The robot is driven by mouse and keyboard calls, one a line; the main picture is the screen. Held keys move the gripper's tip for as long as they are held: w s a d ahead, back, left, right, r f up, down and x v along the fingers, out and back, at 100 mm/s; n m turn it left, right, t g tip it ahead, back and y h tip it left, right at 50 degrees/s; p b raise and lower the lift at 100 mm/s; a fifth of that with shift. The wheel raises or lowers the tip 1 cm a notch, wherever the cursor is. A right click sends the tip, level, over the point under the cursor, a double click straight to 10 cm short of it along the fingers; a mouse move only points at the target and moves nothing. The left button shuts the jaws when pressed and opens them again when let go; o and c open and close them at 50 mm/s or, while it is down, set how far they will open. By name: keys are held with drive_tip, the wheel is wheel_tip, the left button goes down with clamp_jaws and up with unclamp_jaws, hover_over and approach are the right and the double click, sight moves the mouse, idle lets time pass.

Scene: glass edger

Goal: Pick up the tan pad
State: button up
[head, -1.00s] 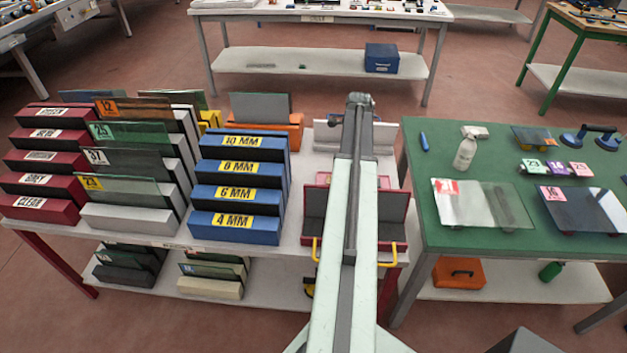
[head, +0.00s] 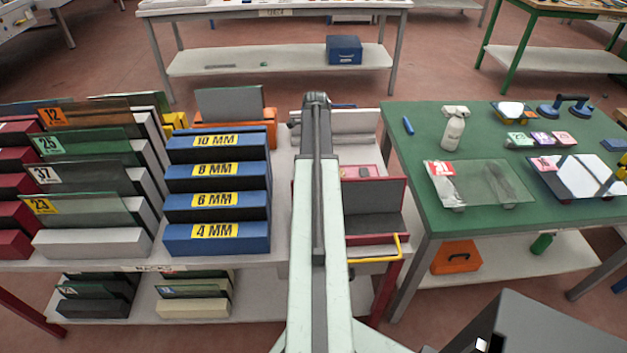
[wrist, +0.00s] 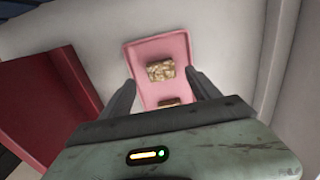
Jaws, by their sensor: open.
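A tan, mottled pad (wrist: 161,70) lies in a pink tray (wrist: 176,48) in the wrist view. A second tan piece (wrist: 168,102) lies lower in the tray, partly hidden by my gripper's body. My gripper (wrist: 160,80) is open and empty, with its fingers pointing at the tray and the first pad between their tips in the picture. I cannot tell the height of the fingertips above the pad. In the head view the pink tray (head: 372,172) shows just right of my arm, while my gripper is hidden.
A red-edged grey rack (head: 375,208) with a yellow handle stands in front of the tray; its red wall (wrist: 45,105) is left in the wrist view. Blue blocks (head: 215,190) stand left of my arm. A green table (head: 415,175) with glass and a bottle (head: 453,128) is to the right.

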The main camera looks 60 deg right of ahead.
wheel_tip(320, 180, down, 5)
drive_tip(key=b, duration=0.4)
drive_tip(key=shift+d, duration=0.15)
drive_tip(key=shift+r, duration=0.15)
drive_tip(key=c, duration=1.4)
wheel_tip(320, 180, up, 10)
drive_tip(key=p, duration=1)
drive_tip(key=shift+r, duration=0.2)
